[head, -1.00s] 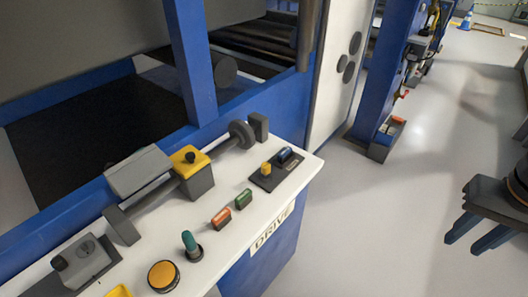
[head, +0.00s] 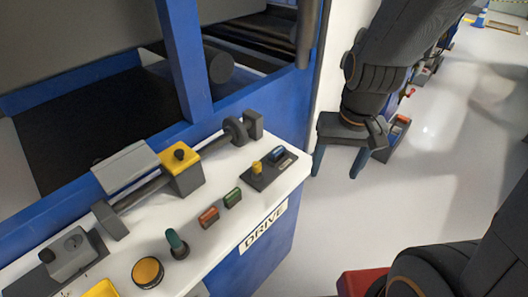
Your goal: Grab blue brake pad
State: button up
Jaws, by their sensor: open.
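A small blue block (head: 277,155), which looks like the blue brake pad, sits on a dark plate (head: 261,182) at the right end of the white console top. A yellow peg (head: 257,168) stands beside it on the same plate. My gripper (head: 338,164) is open and empty, with its two fingers pointing down. In the picture it is just right of the console's right edge, over the floor side. The blue block is fully visible and apart from the fingers.
The white console (head: 226,232) also holds an orange block (head: 208,217), a green block (head: 233,197), a green knob (head: 177,242) and a yellow-topped block (head: 180,158) on a shaft. The blue machine frame rises behind. The grey floor (head: 400,215) is open at right.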

jog(key=w+a+m+y+p, duration=0.2)
jog(key=w+a+m+p, duration=0.2)
jog(key=w+a+m, duration=0.5)
jog(key=m+t+y+p, duration=0.1)
jog(key=m+t+p, duration=0.15)
jog(key=m, duration=1.35)
send_near(278, 149)
jog(key=shift+m, duration=0.4)
jog(key=shift+x, duration=4.1)
jog(key=shift+s, duration=0.1)
jog(key=c, duration=1.2)
jog(key=shift+r, duration=0.1)
